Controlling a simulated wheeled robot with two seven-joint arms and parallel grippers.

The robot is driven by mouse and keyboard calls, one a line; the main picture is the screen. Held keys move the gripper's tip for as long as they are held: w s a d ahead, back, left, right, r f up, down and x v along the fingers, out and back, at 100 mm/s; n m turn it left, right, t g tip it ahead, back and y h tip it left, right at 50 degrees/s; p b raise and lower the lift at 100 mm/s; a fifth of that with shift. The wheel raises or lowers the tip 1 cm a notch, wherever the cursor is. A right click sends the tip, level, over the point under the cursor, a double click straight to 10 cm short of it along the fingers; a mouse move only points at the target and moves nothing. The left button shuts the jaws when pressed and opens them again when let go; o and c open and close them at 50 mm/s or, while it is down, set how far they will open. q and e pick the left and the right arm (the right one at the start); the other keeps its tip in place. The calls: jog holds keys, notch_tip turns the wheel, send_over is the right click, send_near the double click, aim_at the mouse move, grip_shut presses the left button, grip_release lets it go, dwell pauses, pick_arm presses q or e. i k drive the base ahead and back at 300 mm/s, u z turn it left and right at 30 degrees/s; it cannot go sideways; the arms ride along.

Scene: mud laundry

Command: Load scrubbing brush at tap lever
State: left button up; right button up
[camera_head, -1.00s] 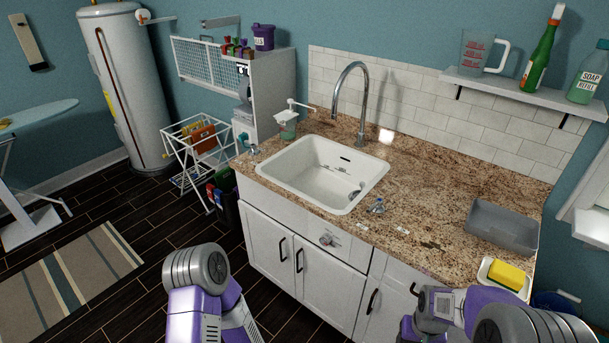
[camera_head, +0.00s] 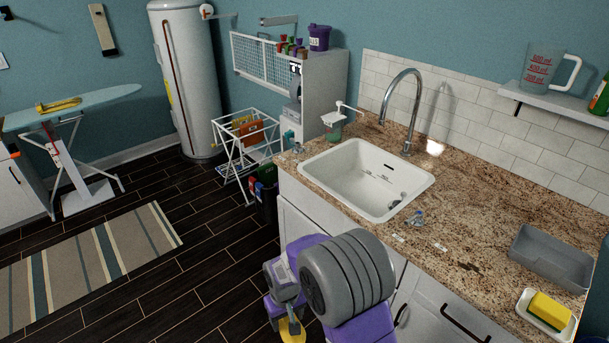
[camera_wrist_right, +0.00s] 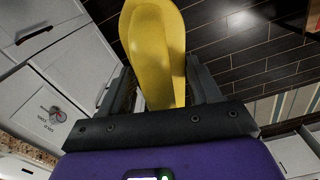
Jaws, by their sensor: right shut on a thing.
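My right gripper (camera_head: 287,313) is shut on a yellow, rounded, paddle-shaped thing (camera_head: 291,328), which looks like the scrubbing brush; no bristles show. In the right wrist view the brush (camera_wrist_right: 155,45) sticks out from between the two fingers, above the dark floor and in front of the cabinet doors. In the head view the gripper is low, left of the counter front and below its top. A small blue-and-metal tap lever (camera_head: 417,218) stands on the counter right of the sink, apart from the gripper. Another small tap-like handle (camera_head: 297,149) is at the sink's left. My left gripper is out of view.
The white sink (camera_head: 330,165) with a tall curved faucet (camera_head: 408,110) is set in the granite counter (camera_head: 480,215). A grey tray (camera_head: 550,255) and a yellow sponge (camera_head: 550,308) on a white dish lie at the right. The floor at left is open around a striped rug (camera_head: 90,255).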

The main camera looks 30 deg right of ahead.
aim_at(417, 214)
jog(key=u, duration=0.25)
jog(key=i, duration=1.6)
jog(key=z, duration=1.9)
